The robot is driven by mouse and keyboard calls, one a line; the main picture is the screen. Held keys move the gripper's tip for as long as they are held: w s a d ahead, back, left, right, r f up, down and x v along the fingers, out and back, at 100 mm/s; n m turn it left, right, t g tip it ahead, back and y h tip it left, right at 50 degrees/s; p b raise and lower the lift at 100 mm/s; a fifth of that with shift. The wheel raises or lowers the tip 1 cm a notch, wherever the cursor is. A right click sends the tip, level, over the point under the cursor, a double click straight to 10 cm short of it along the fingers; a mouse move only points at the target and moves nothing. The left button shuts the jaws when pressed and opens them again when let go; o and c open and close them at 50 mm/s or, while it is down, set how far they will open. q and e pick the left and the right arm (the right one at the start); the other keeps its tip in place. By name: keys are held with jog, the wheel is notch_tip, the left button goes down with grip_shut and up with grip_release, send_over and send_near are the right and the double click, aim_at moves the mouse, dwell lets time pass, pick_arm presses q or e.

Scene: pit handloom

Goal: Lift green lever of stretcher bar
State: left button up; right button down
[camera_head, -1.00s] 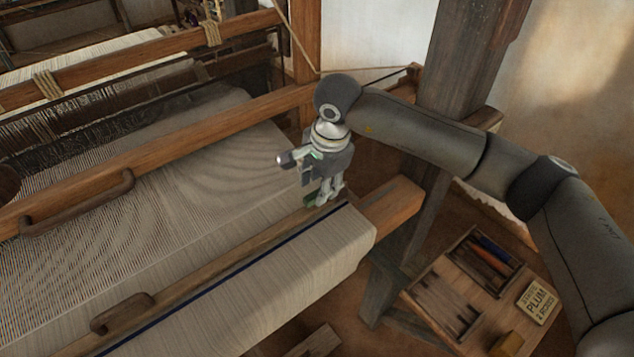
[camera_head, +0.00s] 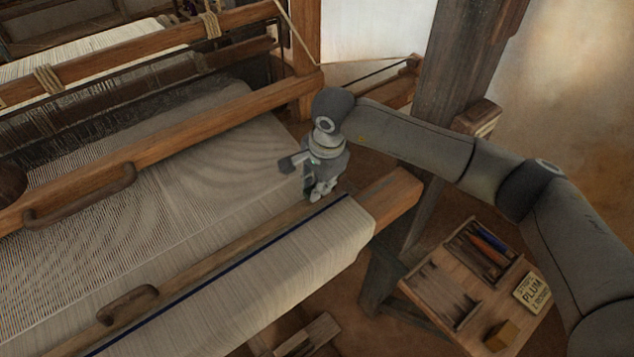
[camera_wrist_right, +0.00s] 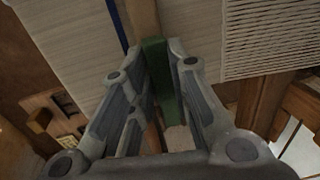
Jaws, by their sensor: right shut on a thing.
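The stretcher bar (camera_head: 225,255) is a long wooden bar lying diagonally across the pale cloth, beside a dark blue stripe. Its green lever (camera_wrist_right: 160,75) is at the bar's right end. In the right wrist view the lever lies between my finger pads and extends from the wooden bar (camera_wrist_right: 143,20) toward the palm. My right gripper (camera_head: 320,192) points down at the bar's end and is shut on the lever; its fingers also show in the right wrist view (camera_wrist_right: 164,50). In the head view only a dark green sliver shows beside the fingers. My left gripper is out of view.
The loom's wooden beam (camera_head: 395,200) ends just right of my gripper. A side table (camera_head: 450,335) at the lower right holds a tray with tools and a sign (camera_head: 532,292). A beater beam with a handle (camera_head: 80,198) crosses the warp. A dark post (camera_head: 465,60) stands behind my arm.

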jog(key=shift+w+d+y+b, duration=0.15)
jog(key=shift+y+b, duration=0.15)
jog(key=shift+b, duration=0.5)
jog(key=g+y+b, duration=0.1)
jog(key=b, duration=0.1)
jog(key=r+g+y+b, duration=0.1)
jog(key=b, duration=0.2)
jog(key=d+r+y+b, duration=0.1)
jog(key=y+b, duration=0.1)
jog(key=b, duration=0.1)
jog(key=shift+w+m+g, duration=0.3)
jog(key=shift+w+g, duration=0.05)
jog(key=shift+g, duration=0.05)
jog(key=shift+w+d+r+g+y+b, duration=0.2)
jog(key=shift+d+r+g+y+b, duration=0.2)
jog(key=shift+r+y+b, duration=0.4)
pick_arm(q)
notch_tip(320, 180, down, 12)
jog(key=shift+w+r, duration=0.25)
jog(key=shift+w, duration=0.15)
pick_arm(e)
jog(key=shift+f, duration=0.15)
